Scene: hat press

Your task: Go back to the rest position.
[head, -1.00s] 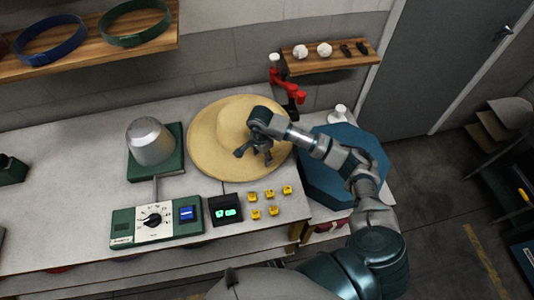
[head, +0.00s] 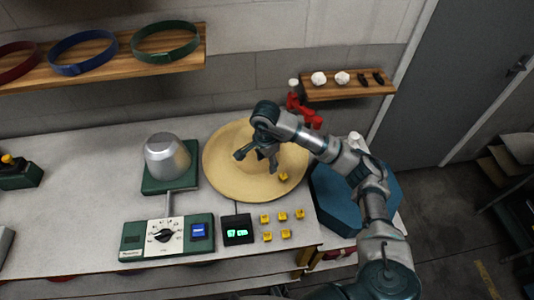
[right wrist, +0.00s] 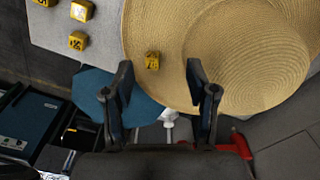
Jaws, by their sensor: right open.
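My right gripper (head: 256,160) is over the wide straw hat (head: 222,175) in the head view. Its jaws are open and empty. In the right wrist view the two fingers of the right gripper (right wrist: 161,78) stand apart, with the hat (right wrist: 250,60) beyond them. A small yellow block (head: 283,176) lies on the hat's brim. The same yellow block (right wrist: 152,60) shows between the fingers in the wrist view, apart from both. The arm and gripper hide part of the hat in the head view. My left gripper is not in view.
A metal dome (head: 167,157) on a green base and a control box (head: 166,238) stand left of the hat. A small display (head: 237,229) and several yellow blocks (head: 282,215) sit in front. A blue octagonal stand (head: 338,205) and red clamp (head: 303,108) are at right.

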